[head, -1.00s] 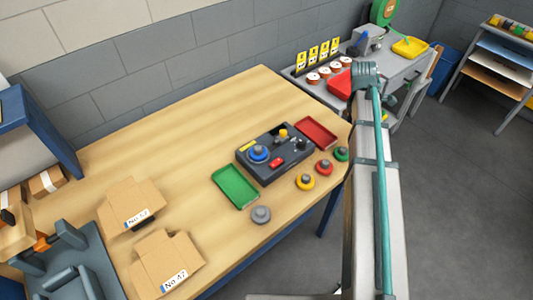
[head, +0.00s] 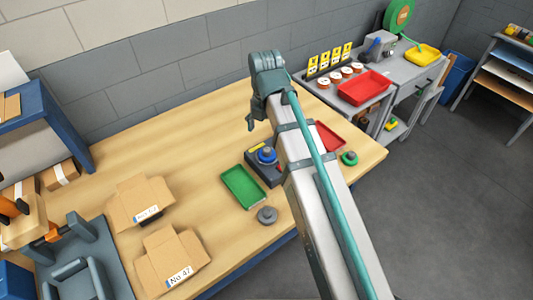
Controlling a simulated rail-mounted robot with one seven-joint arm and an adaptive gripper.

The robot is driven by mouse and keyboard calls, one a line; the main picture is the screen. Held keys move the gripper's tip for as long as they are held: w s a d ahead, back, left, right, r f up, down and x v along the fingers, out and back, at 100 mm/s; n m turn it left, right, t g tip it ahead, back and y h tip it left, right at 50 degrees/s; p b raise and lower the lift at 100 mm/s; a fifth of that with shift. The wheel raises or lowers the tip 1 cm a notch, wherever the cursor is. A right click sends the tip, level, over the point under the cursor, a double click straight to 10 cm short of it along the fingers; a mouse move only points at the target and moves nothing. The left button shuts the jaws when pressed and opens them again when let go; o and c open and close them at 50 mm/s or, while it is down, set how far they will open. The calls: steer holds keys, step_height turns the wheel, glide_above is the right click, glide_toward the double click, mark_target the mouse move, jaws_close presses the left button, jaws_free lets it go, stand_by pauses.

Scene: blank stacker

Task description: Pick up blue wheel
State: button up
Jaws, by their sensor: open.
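The blue wheel (head: 264,157) with a grey hub sits on the dark stacker base (head: 258,172) on the wooden table. My arm covers the right part of the base. My gripper (head: 250,124) hangs from the far end of the arm, above the table and up from the blue wheel in the picture. It is apart from the wheel, small in view and partly hidden by the arm. It is open, and nothing shows in it.
A green tray (head: 228,177) and a grey wheel (head: 267,215) lie near the base. A red tray (head: 330,137) and a green wheel (head: 349,159) lie right of my arm. Two cardboard boxes (head: 172,262) stand at left.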

mark_target(267, 149)
steer(key=shift+f, duration=1.45)
steer(key=shift+d+f+p, duration=0.15)
steer(key=shift+f+p, duration=0.5)
steer(key=shift+d+f+p, duration=0.1)
steer(key=shift+f+p, duration=0.5)
steer(key=shift+f, duration=1.4)
steer(key=c, duration=1.4)
steer(key=shift+r, duration=0.15)
